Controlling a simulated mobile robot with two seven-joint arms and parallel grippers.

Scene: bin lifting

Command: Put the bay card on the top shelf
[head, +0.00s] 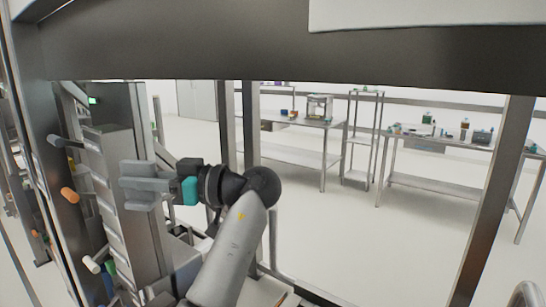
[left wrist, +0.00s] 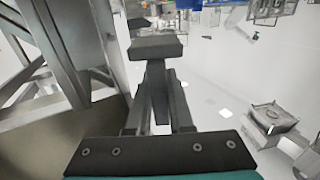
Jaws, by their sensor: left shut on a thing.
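My left gripper (head: 146,187) reaches in from the lower middle and points left, in front of a tall grey metal unit. In the left wrist view its fingers (left wrist: 157,95) are together, with a flat grey block (left wrist: 157,47) across their tips. The gripper is shut on this block. I cannot tell whether the block is the bay card; no printed face shows. No top shelf can be made out for certain. My right gripper is not in view.
A grey metal frame surrounds the view, with a wide beam (head: 270,58) above and a post (head: 495,200) at right. Coloured pegs, one orange (head: 69,195), stick out at left. Steel tables (head: 435,185) stand beyond. The floor (head: 335,235) between is clear.

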